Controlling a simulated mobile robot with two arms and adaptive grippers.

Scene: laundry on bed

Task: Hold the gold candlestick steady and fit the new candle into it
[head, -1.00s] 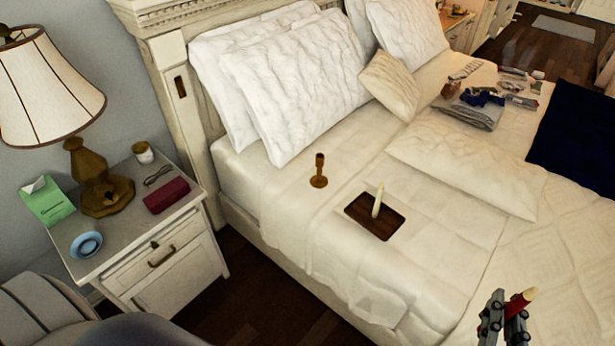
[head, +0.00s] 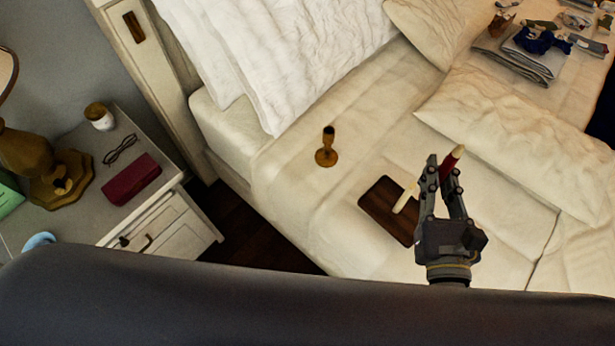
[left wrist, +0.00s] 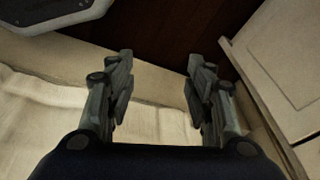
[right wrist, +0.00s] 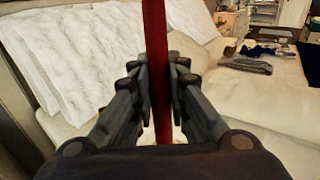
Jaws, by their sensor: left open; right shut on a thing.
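The gold candlestick (head: 326,155) stands upright and apart from both grippers on the bed in the head view; its cup looks empty. My right gripper (head: 441,168) is shut on a red candle (head: 453,160), to the right of the candlestick. The right wrist view shows the red candle (right wrist: 158,60) upright between the fingers. My left gripper (left wrist: 158,80) is open and empty in the left wrist view, above the bed's edge and dark floor. It is outside the head view.
Large white pillows (head: 270,60) lean behind the candlestick. A long cushion (head: 520,140) lies at the right, with folded clothes (head: 520,50) beyond. The nightstand (head: 75,215) holds a lamp, a jar (head: 99,116), glasses and a red case (head: 131,179). Bedding around the candlestick is clear.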

